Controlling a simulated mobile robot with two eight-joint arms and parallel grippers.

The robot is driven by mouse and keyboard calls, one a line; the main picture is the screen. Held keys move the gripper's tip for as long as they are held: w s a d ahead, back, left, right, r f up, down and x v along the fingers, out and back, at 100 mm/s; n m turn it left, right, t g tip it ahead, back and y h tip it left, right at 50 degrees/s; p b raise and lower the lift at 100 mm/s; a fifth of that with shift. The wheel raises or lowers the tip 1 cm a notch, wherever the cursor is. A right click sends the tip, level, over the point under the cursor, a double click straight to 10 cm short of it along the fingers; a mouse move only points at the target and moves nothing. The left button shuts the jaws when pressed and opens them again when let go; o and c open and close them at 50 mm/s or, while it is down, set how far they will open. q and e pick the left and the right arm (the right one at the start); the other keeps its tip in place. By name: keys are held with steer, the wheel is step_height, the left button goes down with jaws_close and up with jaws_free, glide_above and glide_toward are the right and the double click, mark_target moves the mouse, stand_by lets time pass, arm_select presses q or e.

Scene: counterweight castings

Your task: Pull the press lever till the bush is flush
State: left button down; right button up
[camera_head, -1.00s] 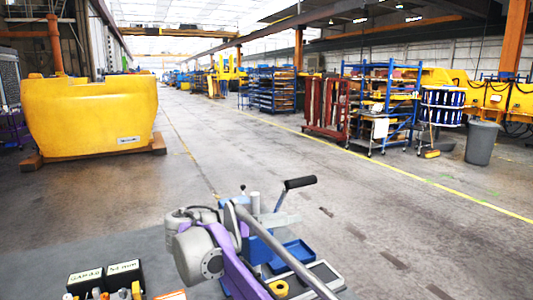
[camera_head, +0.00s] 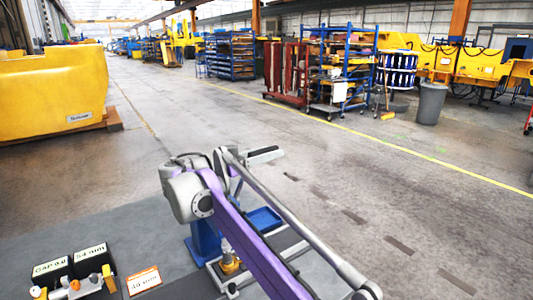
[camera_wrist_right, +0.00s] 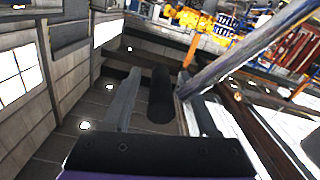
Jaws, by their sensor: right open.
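The press shows in the head view as a blue body (camera_head: 205,240), largely hidden behind my purple and grey right arm. A brass-coloured piece (camera_head: 230,266) sits low beside it; I cannot tell whether it is the bush or how deep any bush sits. My right gripper (camera_head: 266,156) is open above the press. In the right wrist view the open gripper (camera_wrist_right: 156,92) has a dark cylindrical grip (camera_wrist_right: 160,96), apparently the lever handle, between its grey fingers. I cannot tell whether they touch. My left gripper is not in view.
A blue tray (camera_head: 265,218) lies right of the press. A yellow casting (camera_head: 50,95) stands on the floor behind.

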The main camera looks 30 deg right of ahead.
steer(key=shift+d, duration=0.1)
jaws_close()
stand_by(0.3)
stand_by(1.1)
